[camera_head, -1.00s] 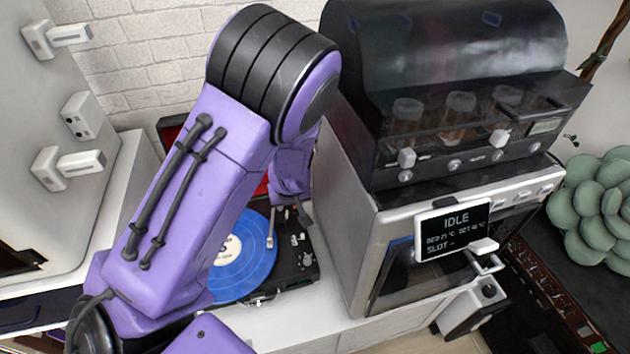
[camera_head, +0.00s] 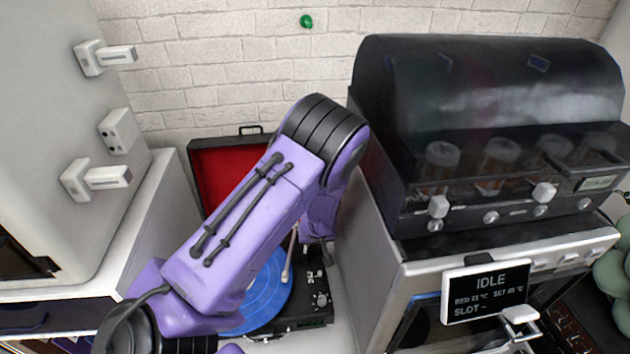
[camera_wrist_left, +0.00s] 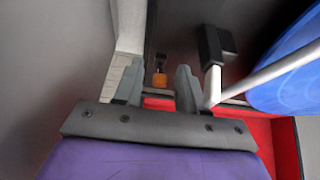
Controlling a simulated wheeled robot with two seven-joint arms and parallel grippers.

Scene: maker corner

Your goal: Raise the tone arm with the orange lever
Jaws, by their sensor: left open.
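The record player (camera_head: 318,300) sits on the white counter with a blue record (camera_head: 268,290) on it, partly hidden by my left arm. Its pale tone arm (camera_head: 289,258) shows beside the record. In the left wrist view the tone arm (camera_wrist_left: 275,76) runs in from the right, close beside the right finger, with a black block (camera_wrist_left: 217,50) near its end. The small orange lever (camera_wrist_left: 159,80) appears between the fingers of my left gripper (camera_wrist_left: 159,68), which is open. I cannot tell whether a finger touches it. In the head view the fingertips are hidden. My right gripper is not in view.
The player's open red-lined lid (camera_head: 215,175) stands behind it. A grey-sided oven unit (camera_head: 375,240) with a black hooded machine (camera_head: 480,100) on top stands close on the right. A pale cabinet (camera_head: 50,150) with white handles stands on the left.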

